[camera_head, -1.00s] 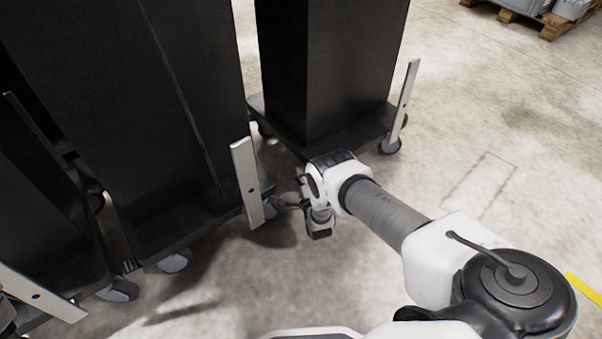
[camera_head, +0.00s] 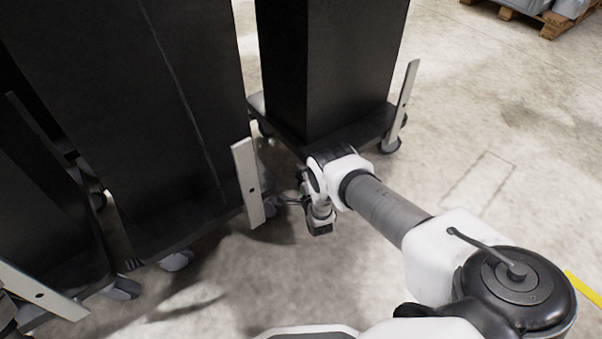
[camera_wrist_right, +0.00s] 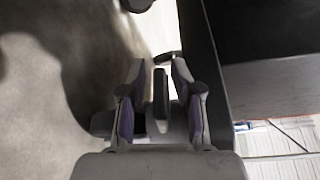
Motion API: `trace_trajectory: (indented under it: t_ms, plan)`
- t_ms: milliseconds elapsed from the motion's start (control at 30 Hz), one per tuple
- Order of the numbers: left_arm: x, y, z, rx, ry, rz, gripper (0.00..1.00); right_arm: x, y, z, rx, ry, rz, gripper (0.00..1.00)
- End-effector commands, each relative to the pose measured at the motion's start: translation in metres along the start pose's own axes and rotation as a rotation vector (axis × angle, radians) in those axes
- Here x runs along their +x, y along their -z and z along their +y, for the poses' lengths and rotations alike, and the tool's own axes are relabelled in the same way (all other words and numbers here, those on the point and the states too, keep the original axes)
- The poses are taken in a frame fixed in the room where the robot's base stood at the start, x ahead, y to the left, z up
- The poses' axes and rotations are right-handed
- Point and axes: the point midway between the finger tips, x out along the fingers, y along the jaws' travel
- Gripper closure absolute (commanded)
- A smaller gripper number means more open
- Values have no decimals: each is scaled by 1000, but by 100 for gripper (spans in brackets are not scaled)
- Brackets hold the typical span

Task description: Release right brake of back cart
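Black carts on grey casters stand on the floor. The middle cart (camera_head: 105,110) has an upright silver bar (camera_head: 247,183) at its right front corner. Below that bar is a caster (camera_head: 270,206), partly hidden. My right gripper (camera_head: 288,203) is low beside this caster, on its right. In the right wrist view my right gripper (camera_wrist_right: 160,70) has its two fingers apart, with a dark narrow lever-like piece (camera_wrist_right: 162,95) between them. The fingers do not look closed on it; whether they touch it is unclear. I cannot make out my left gripper.
Another black cart (camera_head: 345,60) stands behind to the right, with its own silver bar (camera_head: 405,97) and caster (camera_head: 391,144). A third cart (camera_head: 45,190) is at the left. A loaded pallet (camera_head: 520,12) is at the far right. The floor at right is mostly free.

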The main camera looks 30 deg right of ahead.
Motion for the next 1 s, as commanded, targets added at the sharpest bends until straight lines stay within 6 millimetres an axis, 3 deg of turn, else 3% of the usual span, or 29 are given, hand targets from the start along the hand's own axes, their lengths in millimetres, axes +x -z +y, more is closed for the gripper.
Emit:
trace_trajectory:
  t_ms: [267,700,1000]
  plan:
    - [0,0,0,0,0,0,100,-7,1,0,-1,0,2,65]
    - [0,0,0,0,0,0,100,-76,0,1,0,-1,0,65]
    - [0,0,0,0,0,0,100,-80,0,0,0,0,0,65]
